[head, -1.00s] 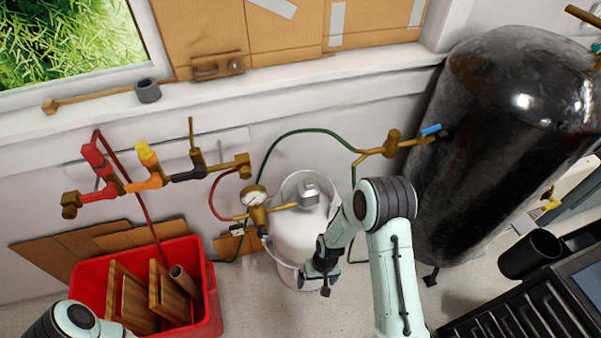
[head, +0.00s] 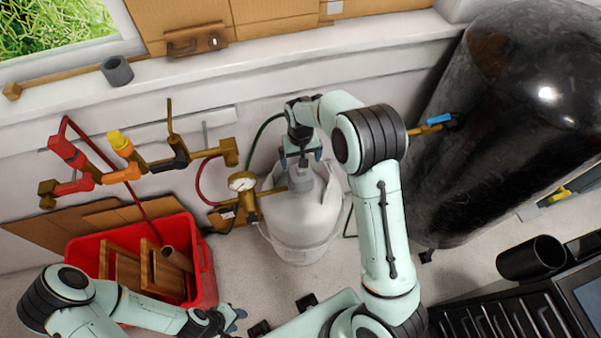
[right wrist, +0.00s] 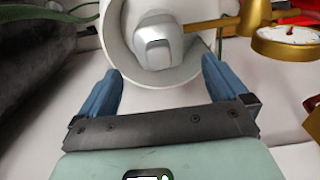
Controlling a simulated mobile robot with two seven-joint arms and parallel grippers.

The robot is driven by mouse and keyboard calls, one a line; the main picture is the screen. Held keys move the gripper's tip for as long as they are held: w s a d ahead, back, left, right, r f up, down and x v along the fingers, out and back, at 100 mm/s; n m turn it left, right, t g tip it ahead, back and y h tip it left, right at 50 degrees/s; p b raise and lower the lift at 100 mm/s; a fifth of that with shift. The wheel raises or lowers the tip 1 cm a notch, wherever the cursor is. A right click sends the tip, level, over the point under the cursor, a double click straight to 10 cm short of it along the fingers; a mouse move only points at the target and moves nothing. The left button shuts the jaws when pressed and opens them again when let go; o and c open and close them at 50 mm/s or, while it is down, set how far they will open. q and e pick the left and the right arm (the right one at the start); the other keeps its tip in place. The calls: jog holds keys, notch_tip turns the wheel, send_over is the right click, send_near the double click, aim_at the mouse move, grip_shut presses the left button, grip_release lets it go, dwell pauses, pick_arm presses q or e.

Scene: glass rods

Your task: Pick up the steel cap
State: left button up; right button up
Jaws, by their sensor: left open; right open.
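The steel cap (right wrist: 158,45) is a silver-grey, rounded block on top of the white gas cylinder (head: 300,222), inside its collar. In the head view the cap is largely hidden by my right gripper (head: 301,160). That gripper is open above the cylinder's top. In the right wrist view its two blue fingers (right wrist: 161,68) stand apart, with the cap beyond the tips and between their lines, not gripped. My left gripper (head: 232,318) is open and empty, low in the head view, right of the red crate.
A brass valve with a gauge (head: 242,182) joins the cylinder beside the cap; hoses run behind. A red crate (head: 207,270) with wooden pieces stands left. A big black tank (head: 480,150) fills the right. Coloured pipe valves (head: 125,172) hang on the wall.

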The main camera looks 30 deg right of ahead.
aim_at(301, 173)
notch_tip(301, 173, down, 10)
jog(key=shift+d+r, duration=0.1)
jog(key=shift+r, duration=0.15)
jog(key=shift+c, duration=0.3)
jog(key=c, duration=0.9)
